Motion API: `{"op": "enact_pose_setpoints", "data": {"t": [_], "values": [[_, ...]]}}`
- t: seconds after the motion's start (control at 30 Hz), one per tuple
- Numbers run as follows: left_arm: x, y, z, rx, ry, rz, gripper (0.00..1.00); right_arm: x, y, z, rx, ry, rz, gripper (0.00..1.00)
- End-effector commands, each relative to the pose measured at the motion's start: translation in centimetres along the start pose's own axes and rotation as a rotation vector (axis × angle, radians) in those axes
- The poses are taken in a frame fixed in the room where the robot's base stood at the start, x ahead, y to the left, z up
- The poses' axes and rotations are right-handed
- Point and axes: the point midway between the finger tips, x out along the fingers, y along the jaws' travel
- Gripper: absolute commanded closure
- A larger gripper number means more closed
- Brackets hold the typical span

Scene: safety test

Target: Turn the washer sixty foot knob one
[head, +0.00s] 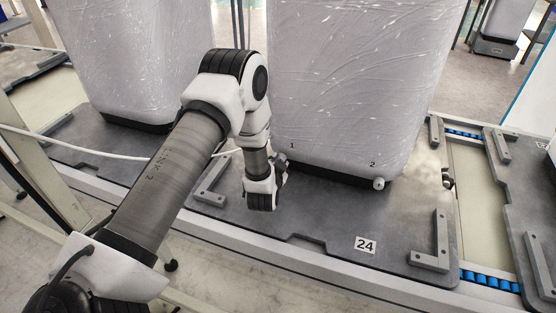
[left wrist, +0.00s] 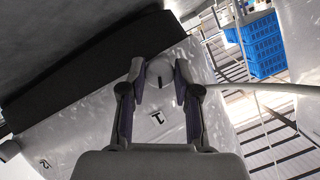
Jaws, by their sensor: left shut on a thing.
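The washer (head: 345,75) is a large pale machine in shiny wrap on a grey pallet (head: 310,222). Its lower edge bears the labels 1 (head: 292,145) and 2 (head: 372,164). My left gripper (head: 282,164) is at the corner by label 1. In the left wrist view its fingers (left wrist: 160,76) are shut on foot knob one (left wrist: 158,68), a round pale knob with a dark slot. Label 1 (left wrist: 157,117) shows between the fingers. In the head view this knob is hidden by my gripper. Foot knob two (head: 379,183) sticks out below label 2. My right gripper is not in view.
Grey angle brackets (head: 211,182) stand on the pallet, which has a 24 tag (head: 366,245). A white hose (head: 85,147) runs behind my left arm. Another wrapped machine (head: 135,55) stands at left. Blue rollers (head: 490,282) lie at right. Pale haze hangs right of the washer.

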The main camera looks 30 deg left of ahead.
Motion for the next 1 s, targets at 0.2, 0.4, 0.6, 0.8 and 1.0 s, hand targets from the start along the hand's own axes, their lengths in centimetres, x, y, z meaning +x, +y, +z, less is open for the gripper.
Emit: {"op": "enact_pose_setpoints", "data": {"t": [0.2,0.4,0.6,0.8,1.0], "values": [[-0.10,0.29,-0.02,0.193,-0.013,-0.074,1.00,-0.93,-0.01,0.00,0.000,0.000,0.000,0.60],[-0.04,0.45,0.13,0.358,-0.025,-0.141,1.00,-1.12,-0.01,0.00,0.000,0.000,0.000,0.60],[-0.01,0.56,0.25,0.491,-0.034,-0.195,1.00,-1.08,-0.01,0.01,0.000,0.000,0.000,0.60],[0.01,0.61,0.31,0.576,-0.041,-0.229,1.00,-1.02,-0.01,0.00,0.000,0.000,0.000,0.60],[0.00,0.67,0.37,0.616,-0.043,-0.243,1.00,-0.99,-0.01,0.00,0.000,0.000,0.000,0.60]]}}
